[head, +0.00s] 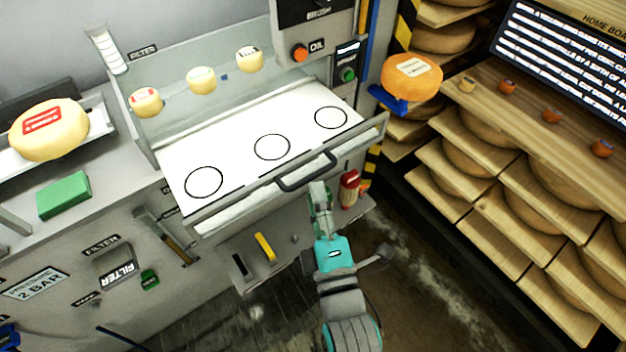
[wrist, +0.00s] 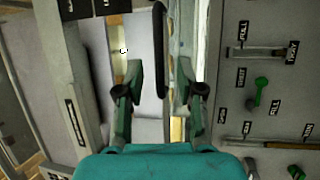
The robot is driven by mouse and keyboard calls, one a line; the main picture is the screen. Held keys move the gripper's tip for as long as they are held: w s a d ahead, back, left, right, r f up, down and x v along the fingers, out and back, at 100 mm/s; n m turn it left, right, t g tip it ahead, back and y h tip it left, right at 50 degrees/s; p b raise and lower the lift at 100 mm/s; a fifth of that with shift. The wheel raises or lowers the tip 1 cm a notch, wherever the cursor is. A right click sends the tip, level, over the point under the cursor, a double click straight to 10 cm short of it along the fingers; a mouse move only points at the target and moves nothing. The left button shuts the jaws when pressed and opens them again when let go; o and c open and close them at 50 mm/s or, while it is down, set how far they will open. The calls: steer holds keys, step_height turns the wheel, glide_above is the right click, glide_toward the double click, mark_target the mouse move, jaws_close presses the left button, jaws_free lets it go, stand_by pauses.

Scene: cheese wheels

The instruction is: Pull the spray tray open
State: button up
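The spray tray (head: 238,154) is a white flat surface with three black circles and a grey front edge. It lies under a clear panel in the head view. Its dark bar handle (head: 307,172) is on the front edge, and also shows as an upright dark bar in the wrist view (wrist: 160,45). My gripper (head: 318,190) is just below and in front of the handle. In the wrist view my gripper (wrist: 160,78) has its two green fingers apart, with the handle in line between them. I cannot tell whether either finger touches it.
Small cheeses (head: 201,80) are behind the tray. An orange wheel (head: 411,77) sits at the right, above a red canister (head: 349,188). A yellow-handled object (head: 265,247) is on the lower ledge. Wooden shelves (head: 490,200) fill the right side. Some floor (head: 420,265) is clear.

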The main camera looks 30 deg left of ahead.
steer(key=v, duration=0.7)
steer(key=shift+s+d, duration=0.1)
stand_by(0.5)
steer(key=s+d+f+m+t+h, duration=0.1)
steer(key=s+d+f+m+h, duration=0.2)
steer(key=d, duration=0.4)
steer(key=d+f+m+h, duration=0.2)
steer(key=d+f+m, duration=0.2)
steer(key=d+m, duration=0.2)
steer(key=s+d+f+m+t+h, duration=0.1)
steer(key=s+d+f+m+h, duration=0.2)
steer(key=d, duration=0.4)
steer(key=s+d+f+m+h, duration=0.1)
steer(key=s+d+m+h, duration=0.2)
steer(key=s+d+m, duration=0.2)
steer(key=s+d+f+m+g+h, duration=0.1)
steer(key=s+d+m+h, duration=0.2)
steer(key=s+d+m, duration=0.2)
steer(key=s+m, duration=0.3)
steer(key=m, duration=0.1)
steer(key=shift+s+f, duration=0.2)
steer(key=shift+f, duration=0.1)
